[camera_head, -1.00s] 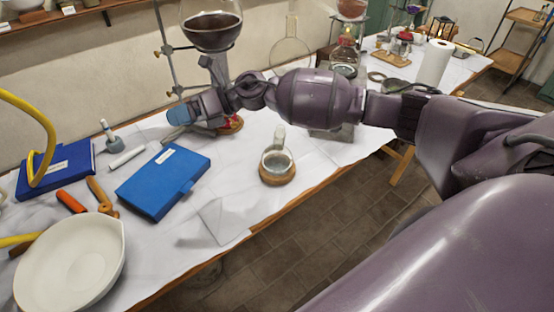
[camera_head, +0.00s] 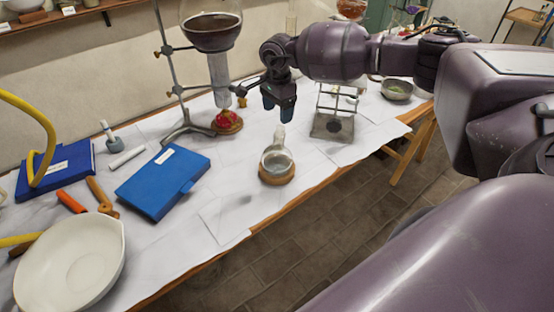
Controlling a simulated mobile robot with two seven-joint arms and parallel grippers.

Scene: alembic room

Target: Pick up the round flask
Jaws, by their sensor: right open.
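The round flask (camera_head: 277,163) is clear glass with a short neck. It stands upright on a round cork-brown ring (camera_head: 277,178) near the front edge of the white-covered table. My right gripper (camera_head: 278,114) hangs from the arm that comes in from the right. It points down above and just behind the flask's neck, apart from it. The gripper is open and nothing shows between its fingers. My left gripper is out of view.
A large flask of dark liquid (camera_head: 211,30) hangs on a metal stand behind left. A blue box (camera_head: 163,183) and a white bowl (camera_head: 70,262) lie to the left. The table cloth around the flask's front left is clear.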

